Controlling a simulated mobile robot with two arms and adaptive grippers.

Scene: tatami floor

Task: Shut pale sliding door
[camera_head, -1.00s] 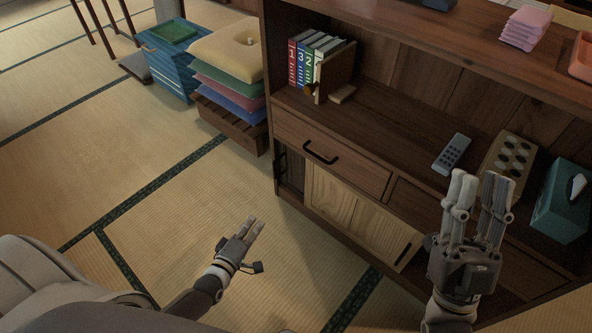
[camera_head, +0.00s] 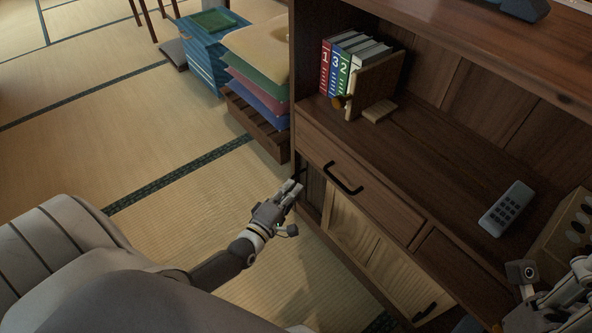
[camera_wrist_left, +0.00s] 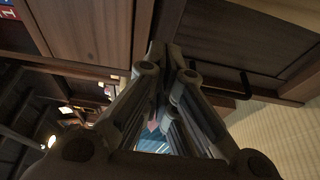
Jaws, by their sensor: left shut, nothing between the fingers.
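The pale sliding door (camera_head: 376,249) is in the lower front of the dark wooden cabinet, below the drawer. Its black handle (camera_head: 425,312) is near its right end. A strip of dark panel (camera_head: 313,187) shows left of the pale door. My left gripper (camera_head: 293,188) is shut and empty, close to the cabinet's left front edge beside that dark panel; I cannot tell if it touches. In the left wrist view, its closed fingers (camera_wrist_left: 168,52) are in front of dark wood with a black bar handle (camera_wrist_left: 240,85). My right gripper (camera_head: 560,290) is partly cut off at the lower right.
The drawer with a black handle (camera_head: 343,178) is above the pale door. Books (camera_head: 345,67), a remote (camera_head: 507,208) and a holed block (camera_head: 572,225) are on the shelf. Stacked cushions (camera_head: 255,65) and a blue box (camera_head: 208,50) stand left. Tatami (camera_head: 180,215) is clear in front.

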